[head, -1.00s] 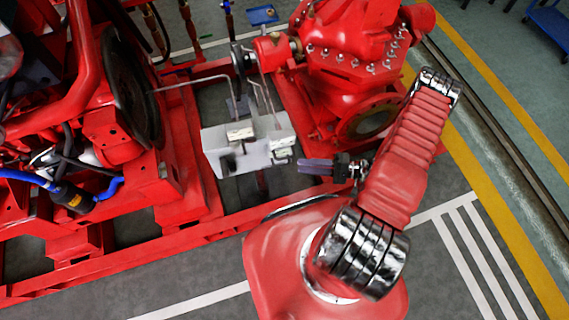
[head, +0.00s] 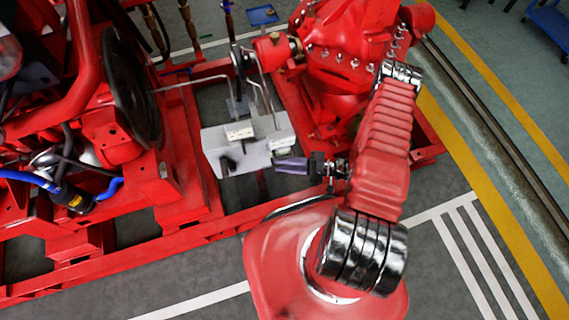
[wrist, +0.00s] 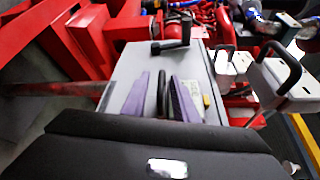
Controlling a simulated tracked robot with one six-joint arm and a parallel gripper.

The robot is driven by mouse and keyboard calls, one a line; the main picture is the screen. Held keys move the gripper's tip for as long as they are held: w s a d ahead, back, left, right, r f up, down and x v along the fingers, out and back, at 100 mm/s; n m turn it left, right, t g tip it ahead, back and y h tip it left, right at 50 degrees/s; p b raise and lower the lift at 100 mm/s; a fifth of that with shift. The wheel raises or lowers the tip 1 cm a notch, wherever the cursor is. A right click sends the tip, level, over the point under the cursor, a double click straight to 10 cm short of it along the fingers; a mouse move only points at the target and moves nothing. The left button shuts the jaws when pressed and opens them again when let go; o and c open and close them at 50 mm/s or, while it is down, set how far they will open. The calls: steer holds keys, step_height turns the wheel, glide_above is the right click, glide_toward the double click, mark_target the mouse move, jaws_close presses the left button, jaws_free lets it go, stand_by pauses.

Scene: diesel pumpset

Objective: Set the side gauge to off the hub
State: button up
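Two white box-like units, one (head: 240,131) left and one (head: 280,143) right, sit at the grey panel near the shaft. Thin bent rods rise from there toward the shaft hub (head: 243,58). I cannot tell which one is the side gauge. My gripper (head: 276,163) has purple fingers pointing left, at the panel's right edge. In the wrist view, my gripper (wrist: 158,76) has its fingers apart, over the grey panel. A dark upright bar (wrist: 162,94) shows between them, with narrow gaps either side. Contact is unclear. A white unit with a black handle (wrist: 283,77) is to the right.
The grey panel (head: 215,150) stands between the engine's dark flywheel (head: 130,85) and the red pump (head: 350,50). Red frame rails (head: 190,237) run below. In the wrist view, a red cylinder (wrist: 176,32) stands beyond the fingers.

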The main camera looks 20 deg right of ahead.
steer(key=c, duration=0.6)
jaws_close()
steer(key=shift+s+f, duration=0.1)
steer(key=shift+f, duration=0.05)
stand_by(0.6)
